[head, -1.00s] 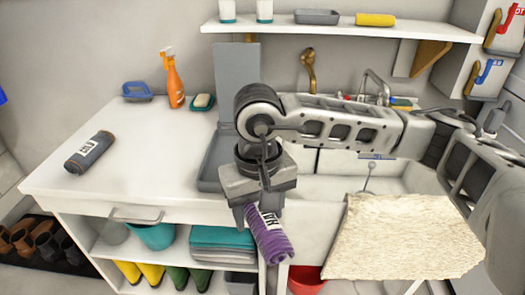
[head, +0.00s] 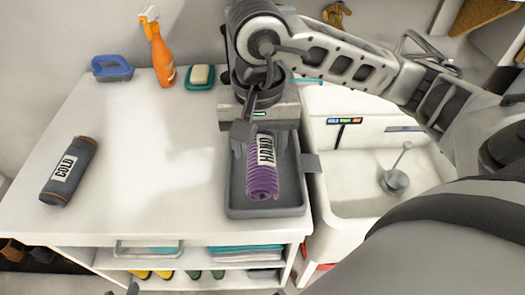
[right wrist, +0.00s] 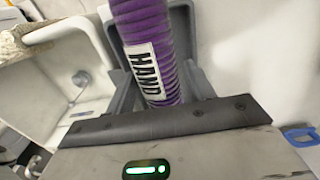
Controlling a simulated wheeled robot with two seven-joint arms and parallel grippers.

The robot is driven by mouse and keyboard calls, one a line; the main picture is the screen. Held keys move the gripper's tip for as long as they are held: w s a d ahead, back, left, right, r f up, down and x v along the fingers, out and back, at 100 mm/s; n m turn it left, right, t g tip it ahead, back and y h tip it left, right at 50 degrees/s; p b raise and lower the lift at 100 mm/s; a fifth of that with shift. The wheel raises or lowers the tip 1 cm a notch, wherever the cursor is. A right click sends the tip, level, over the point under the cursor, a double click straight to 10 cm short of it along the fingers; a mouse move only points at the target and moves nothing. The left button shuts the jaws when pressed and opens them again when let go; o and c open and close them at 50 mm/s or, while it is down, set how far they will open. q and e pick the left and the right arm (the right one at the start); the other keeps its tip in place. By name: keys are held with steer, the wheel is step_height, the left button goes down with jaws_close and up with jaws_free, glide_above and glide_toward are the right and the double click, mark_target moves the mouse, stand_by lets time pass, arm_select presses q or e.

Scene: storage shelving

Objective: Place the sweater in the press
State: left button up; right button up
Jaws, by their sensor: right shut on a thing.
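The sweater is a purple rolled garment (head: 262,182) with a white "HAND" label. My right gripper (head: 262,138) is shut on its upper end and points down. The roll is over the grey tray-shaped press (head: 265,212) on the counter, within its rim. I cannot tell whether it touches the bottom. In the right wrist view the purple roll (right wrist: 147,45) runs up from between the fingers, with the grey press (right wrist: 182,25) behind it. My right gripper hides the press's far part. Two small grey tips at the head view's bottom edge may be my left gripper (head: 122,291).
A dark roll labelled "COLD" (head: 69,171) lies on the counter's left. A blue brush (head: 112,68), an orange spray bottle (head: 162,58) and a soap dish (head: 200,78) stand at the back. A white sink (head: 350,190) adjoins the press on the right. The counter's middle is clear.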

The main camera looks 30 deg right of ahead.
mark_target(263, 143)
steer(key=w+d+f, duration=0.2)
steer(key=f, duration=0.1)
steer(key=w+d+f, duration=0.1)
steer(key=f, duration=0.1)
steer(key=shift+w+d+f, duration=0.1)
steer(key=shift+w+d, duration=0.05)
steer(key=shift+w, duration=0.15)
steer(key=f, duration=0.3)
steer(key=shift+w+d+f, duration=0.25)
steer(key=shift+w+f, duration=0.05)
steer(key=shift+f, duration=0.1)
arm_select(q)
steer(key=shift+w+r, duration=0.35)
steer(key=shift+r, duration=0.1)
arm_select(e)
steer(key=shift+f, duration=0.2)
steer(key=o, duration=1.2)
steer(key=shift+c, duration=0.2)
arm_select(q)
steer(key=shift+f, duration=0.15)
